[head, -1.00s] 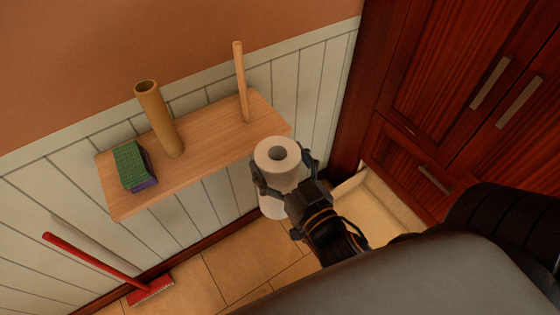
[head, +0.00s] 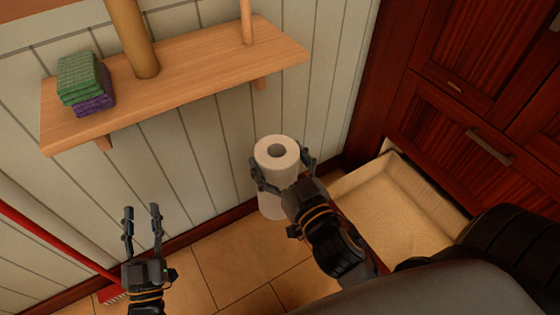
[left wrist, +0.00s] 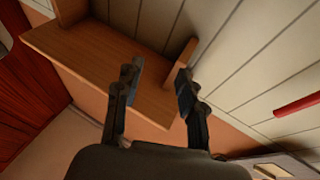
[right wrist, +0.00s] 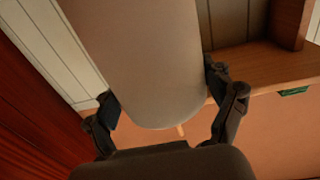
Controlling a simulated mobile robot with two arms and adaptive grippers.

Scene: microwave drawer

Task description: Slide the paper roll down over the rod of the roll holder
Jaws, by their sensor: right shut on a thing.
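The white paper roll (head: 277,158) is upright in my right gripper (head: 282,178), which is shut around its side. In the head view it appears below and in front of the shelf's right end, apart from it. The roll (right wrist: 145,60) fills much of the right wrist view. The thin wooden rod (head: 246,22) stands upright near the right end of the wooden shelf (head: 205,78); its top is cut off by the frame. My left gripper (head: 142,210) is open and empty, below the shelf. Its fingers (left wrist: 156,90) are spread apart in the left wrist view.
A red-handled broom (head: 55,240) is at lower left. An open drawer (head: 395,210) juts out at right.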

